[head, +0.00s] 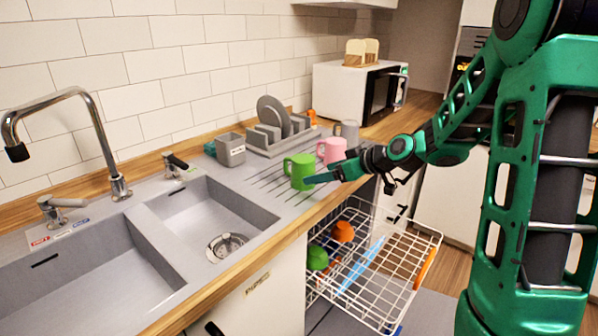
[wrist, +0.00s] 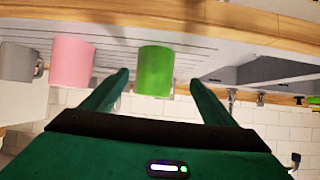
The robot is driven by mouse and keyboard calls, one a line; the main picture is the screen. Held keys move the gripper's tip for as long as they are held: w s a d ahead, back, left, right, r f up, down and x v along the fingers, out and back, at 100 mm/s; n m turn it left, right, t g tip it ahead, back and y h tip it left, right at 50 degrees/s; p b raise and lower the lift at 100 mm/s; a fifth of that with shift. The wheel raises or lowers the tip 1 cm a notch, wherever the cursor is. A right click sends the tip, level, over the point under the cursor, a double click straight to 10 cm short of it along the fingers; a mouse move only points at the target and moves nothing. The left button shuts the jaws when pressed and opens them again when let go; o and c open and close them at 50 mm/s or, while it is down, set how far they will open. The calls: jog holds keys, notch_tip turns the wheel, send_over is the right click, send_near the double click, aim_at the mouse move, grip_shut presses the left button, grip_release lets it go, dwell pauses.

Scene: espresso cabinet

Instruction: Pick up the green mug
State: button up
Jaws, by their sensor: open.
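The green mug (head: 301,172) stands on the grooved drainboard right of the sinks, close to the counter's front edge in the head view. My gripper (head: 322,178) is at its right side, with fingers level with the mug. In the wrist view, the green mug (wrist: 155,71) shows beyond and between the two open fingers of my gripper (wrist: 158,82). The picture there is upside down. The gripper holds nothing. Whether a finger touches the mug cannot be told.
A pink mug (head: 331,150) and a grey mug (head: 349,131) stand behind the green mug. A grey dish rack (head: 283,137) with plates is by the wall. Below, a white wire dishwasher rack (head: 408,262) is pulled out, holding orange and green items. Sinks (head: 205,215) lie left.

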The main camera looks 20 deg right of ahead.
aim_at(313, 164)
jog(key=w, duration=0.1)
jog(key=w+r+t, duration=0.1)
jog(key=w+a+y, duration=0.1)
jog(key=shift+r, duration=0.15)
jog(key=shift+w+a, duration=0.1)
jog(key=shift+w, duration=0.1)
jog(key=x, duration=1)
jog(key=shift+w+r, duration=0.15)
jog(key=shift+w, duration=0.15)
jog(key=shift+c, duration=0.2)
jog(key=c, duration=1.3)
jog(key=shift+r, duration=0.1)
